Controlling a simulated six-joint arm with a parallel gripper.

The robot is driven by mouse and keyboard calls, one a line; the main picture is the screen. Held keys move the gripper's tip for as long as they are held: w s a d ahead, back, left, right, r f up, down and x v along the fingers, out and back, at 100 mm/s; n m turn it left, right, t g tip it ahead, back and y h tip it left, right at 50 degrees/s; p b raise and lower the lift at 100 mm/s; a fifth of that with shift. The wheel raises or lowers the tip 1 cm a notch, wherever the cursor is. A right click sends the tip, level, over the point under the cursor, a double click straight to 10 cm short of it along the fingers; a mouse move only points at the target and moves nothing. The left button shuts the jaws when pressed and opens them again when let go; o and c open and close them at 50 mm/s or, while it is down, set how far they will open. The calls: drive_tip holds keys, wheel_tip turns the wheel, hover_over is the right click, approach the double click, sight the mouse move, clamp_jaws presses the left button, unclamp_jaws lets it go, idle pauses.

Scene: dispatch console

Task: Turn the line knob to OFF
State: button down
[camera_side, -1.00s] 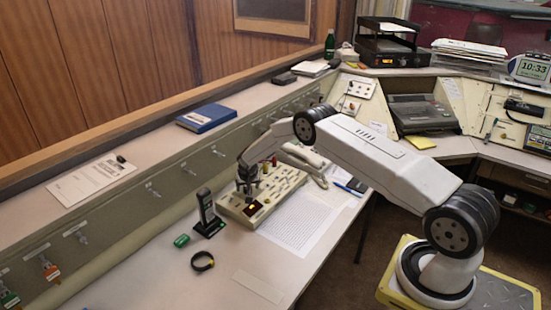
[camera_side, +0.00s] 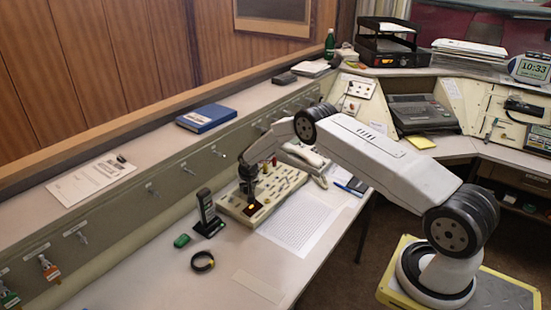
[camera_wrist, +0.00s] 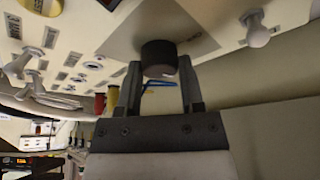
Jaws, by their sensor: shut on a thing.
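The line knob (camera_wrist: 159,57) is a short, round, dark knob on a pale plate of the console panel. My gripper (camera_wrist: 159,68) has one finger on each side of it and is shut on it in the wrist view. In the side view my gripper (camera_side: 249,198) reaches down onto the near left part of the cream console panel (camera_side: 236,215) and hides the knob. Small lettering shows beside the knob in the wrist view, but I cannot read its setting.
A black handset (camera_side: 207,214) stands upright left of the panel, with a small green item (camera_side: 181,241) and a black ring (camera_side: 202,262) nearby. A telephone handset (camera_side: 306,155) lies behind the panel. A printed sheet (camera_side: 300,222) lies to the right. The desk front is mostly clear.

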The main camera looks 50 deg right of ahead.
drive_tip(key=shift+n, duration=0.4)
drive_tip(key=shift+s+d+n+t+y, duration=0.15)
drive_tip(key=shift+n+y, duration=0.5)
drive_tip(key=shift+n, duration=0.85)
drive_tip(key=shift+w+a+n+t+y, duration=0.1)
drive_tip(key=shift+n+t+y, duration=0.15)
drive_tip(key=shift+n+y, duration=0.85)
drive_tip(key=shift+d+f+n+g+y, duration=0.15)
drive_tip(key=shift+n+y, duration=0.25)
drive_tip(key=shift+n, duration=1.45)
drive_tip(key=shift+r+n+g+y, duration=0.15)
drive_tip(key=shift+n+y, duration=0.2)
drive_tip(key=shift+n, duration=1.5)
drive_tip(key=shift+c, duration=1.1)
unclamp_jaws()
drive_tip(key=shift+r, duration=0.1)
drive_tip(key=shift+s+d+r, duration=0.1)
drive_tip(key=shift+r, duration=0.25)
drive_tip(key=v, duration=0.6)
drive_tip(key=shift+s+r, duration=0.25)
drive_tip(key=shift+r, duration=0.05)
